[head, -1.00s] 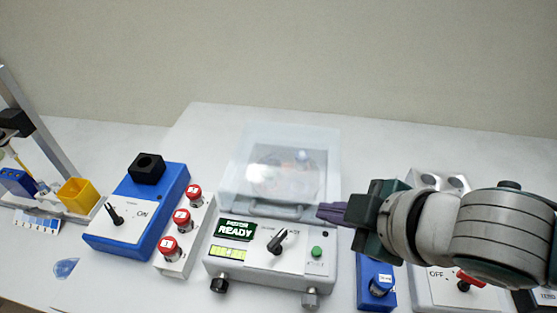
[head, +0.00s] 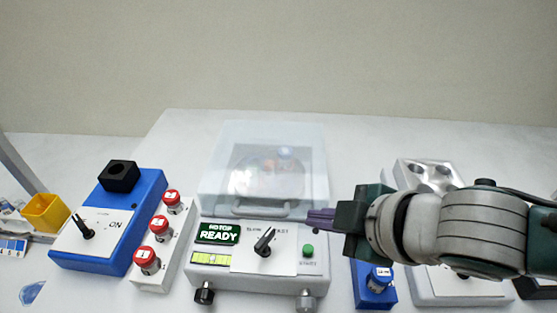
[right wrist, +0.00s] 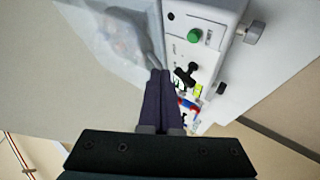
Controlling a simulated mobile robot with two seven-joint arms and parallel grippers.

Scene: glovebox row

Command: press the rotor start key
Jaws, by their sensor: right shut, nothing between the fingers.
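The rotor machine (head: 210,273) stands in the middle of the head view with its clear lid (head: 225,165) down. Its green sign (head: 217,233) reads "ROTOR READY". The green start key (head: 308,250) is a round button on the right of its front panel; it also shows in the right wrist view (right wrist: 195,35). A black selector knob (head: 264,243) is left of the key. My right gripper (head: 312,220) is shut and empty, its purple fingertips above and just behind the key, apart from it. My left gripper is not in view.
A rack of red-capped vials (head: 150,270) and a blue box with a black knob (head: 133,240) stand to the left. A blue unit (head: 362,295) and a white unit with round wells (head: 425,180) stand on the right. A yellow cup (head: 45,213) is at far left.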

